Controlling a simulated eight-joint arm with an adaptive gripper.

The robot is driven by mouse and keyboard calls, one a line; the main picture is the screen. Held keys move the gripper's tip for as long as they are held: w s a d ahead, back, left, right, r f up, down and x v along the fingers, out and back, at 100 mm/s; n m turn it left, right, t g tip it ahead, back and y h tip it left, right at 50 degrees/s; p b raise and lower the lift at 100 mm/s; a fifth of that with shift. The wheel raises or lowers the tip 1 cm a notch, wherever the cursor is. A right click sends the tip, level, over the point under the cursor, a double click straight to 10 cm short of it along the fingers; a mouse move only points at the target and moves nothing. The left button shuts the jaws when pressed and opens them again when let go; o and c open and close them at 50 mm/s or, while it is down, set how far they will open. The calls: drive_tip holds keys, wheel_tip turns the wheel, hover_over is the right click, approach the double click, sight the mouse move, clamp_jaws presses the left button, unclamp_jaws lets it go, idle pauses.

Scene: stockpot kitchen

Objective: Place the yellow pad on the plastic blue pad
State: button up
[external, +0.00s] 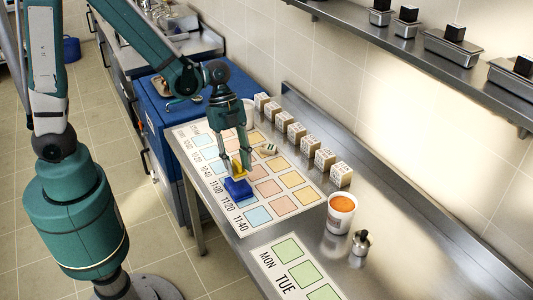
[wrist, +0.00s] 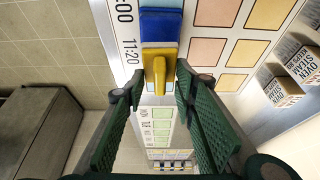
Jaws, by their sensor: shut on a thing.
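The yellow pad (external: 240,171), with a raised yellow handle, is in my gripper (external: 236,160). In the wrist view the yellow pad (wrist: 157,51) shows ahead of my gripper (wrist: 158,85), with its handle between the fingertips. The plastic blue pad (external: 237,189) lies on the printed chart, just below the yellow pad in the external view. In the wrist view the blue pad (wrist: 160,28) shows past the yellow pad's far edge, which hides part of it. I cannot tell whether the two pads touch.
The chart (external: 282,208) with coloured squares and times lies on the steel counter. A small block (external: 268,149) lies on it. Several labelled cubes (external: 296,132) line the wall side. A white cup with orange contents (external: 340,213) and a small metal pot (external: 361,243) stand right.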

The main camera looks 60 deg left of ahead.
sight(238, 172)
drive_tip(key=shift+f, duration=1.8)
drive_tip(key=shift+f+b, duration=0.15)
drive_tip(key=shift+b, duration=0.2)
drive_tip(key=o, duration=0.9)
drive_tip(key=shift+r, duration=0.2)
drive_tip(key=p+v, duration=0.1)
drive_tip(key=v, duration=1.1)
drive_tip(key=shift+p, duration=0.3)
